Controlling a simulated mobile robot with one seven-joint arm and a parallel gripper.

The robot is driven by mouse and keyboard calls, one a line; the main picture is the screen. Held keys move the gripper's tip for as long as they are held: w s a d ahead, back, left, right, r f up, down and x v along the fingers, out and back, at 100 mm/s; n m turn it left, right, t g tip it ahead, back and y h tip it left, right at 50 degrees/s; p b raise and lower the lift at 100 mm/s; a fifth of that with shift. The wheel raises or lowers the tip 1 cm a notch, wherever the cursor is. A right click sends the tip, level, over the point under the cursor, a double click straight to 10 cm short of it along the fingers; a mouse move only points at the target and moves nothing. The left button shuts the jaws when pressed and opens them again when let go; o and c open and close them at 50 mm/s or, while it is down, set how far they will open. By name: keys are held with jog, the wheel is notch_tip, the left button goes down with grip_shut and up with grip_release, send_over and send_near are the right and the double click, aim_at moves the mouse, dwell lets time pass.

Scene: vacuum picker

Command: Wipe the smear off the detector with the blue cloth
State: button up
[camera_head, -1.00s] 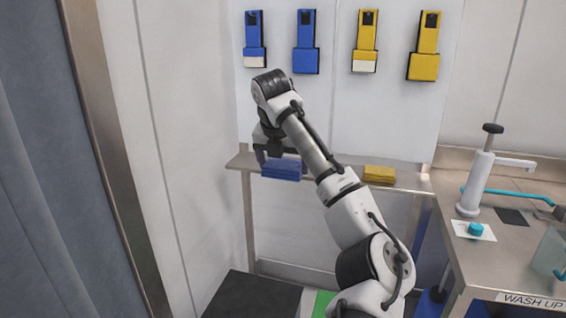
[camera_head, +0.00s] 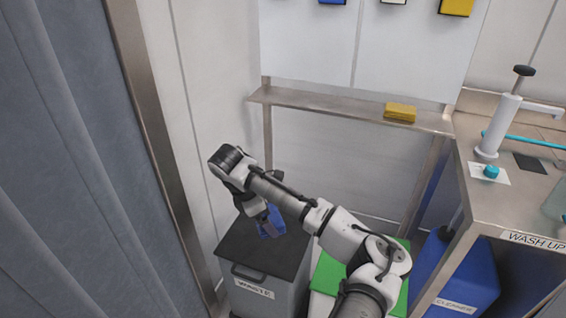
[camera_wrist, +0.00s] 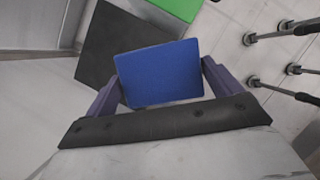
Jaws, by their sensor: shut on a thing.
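The blue cloth (camera_head: 270,222) is a flat folded pad. My gripper (camera_wrist: 161,80) is shut on it, with one finger at each side of the cloth in the wrist view, where the cloth (camera_wrist: 160,73) fills the space between them. In the head view my gripper (camera_head: 262,218) holds it over the dark lid of the waste bin, apparently above it; the gap is hard to judge. Blue and yellow devices (camera_head: 457,7) hang on the wall panel, mostly cut off at the top edge. No smear is visible in these frames.
The waste bin (camera_head: 262,284) stands below, beside a green-topped bin (camera_head: 327,272). A yellow cloth (camera_head: 400,112) lies on the narrow steel shelf (camera_head: 330,104). A blue cleaner container (camera_head: 462,275) is under the wash-up counter (camera_head: 515,205), which carries a pump dispenser (camera_head: 497,125).

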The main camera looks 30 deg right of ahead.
jog(key=s+a+f+m+g+y, duration=0.1)
jog(key=s+a+f+m, duration=0.2)
jog(key=f, duration=1.1)
jog(key=s+a+f+m+g+y, duration=0.1)
jog(key=s+a+f+m+y, duration=0.1)
jog(key=a+f+m, duration=0.6)
jog(key=s+a+f+m+g+y, duration=0.1)
jog(key=s+a+f+m, duration=0.3)
jog(key=a+f, duration=0.8)
notch_tip(320, 180, down, 10)
jog(key=shift+f+m+g, duration=0.25)
jog(key=shift+m+g, duration=0.25)
jog(key=shift+m, duration=0.2)
